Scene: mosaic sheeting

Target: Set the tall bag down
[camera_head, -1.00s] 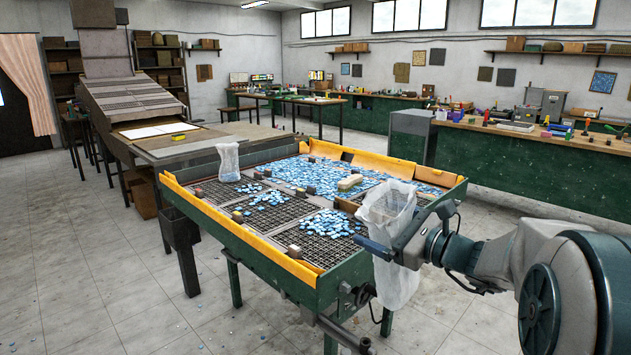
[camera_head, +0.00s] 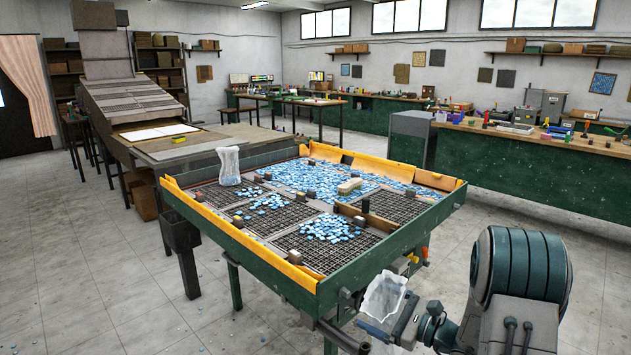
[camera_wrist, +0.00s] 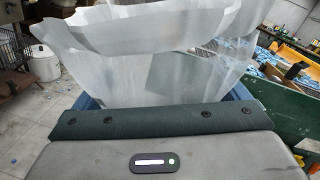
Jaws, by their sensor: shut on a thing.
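The tall bag (camera_head: 384,296) is a translucent whitish sack with an open, crumpled mouth. My gripper (camera_head: 386,328) is shut on it and holds it low beside the table's near right corner. In the head view its lower part is partly hidden by the gripper and arm, and I cannot tell whether its bottom touches the floor. In the wrist view the bag (camera_wrist: 150,70) fills the upper middle, mouth upward, just beyond the dark bar of my gripper.
A green sorting table (camera_head: 304,282) with yellow edges, grid panels and blue tiles stands just left of the bag. A second translucent bag (camera_head: 229,167) stands on its far left part. Tiled floor (camera_head: 590,270) is clear at the right. A green workbench (camera_head: 520,167) runs behind.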

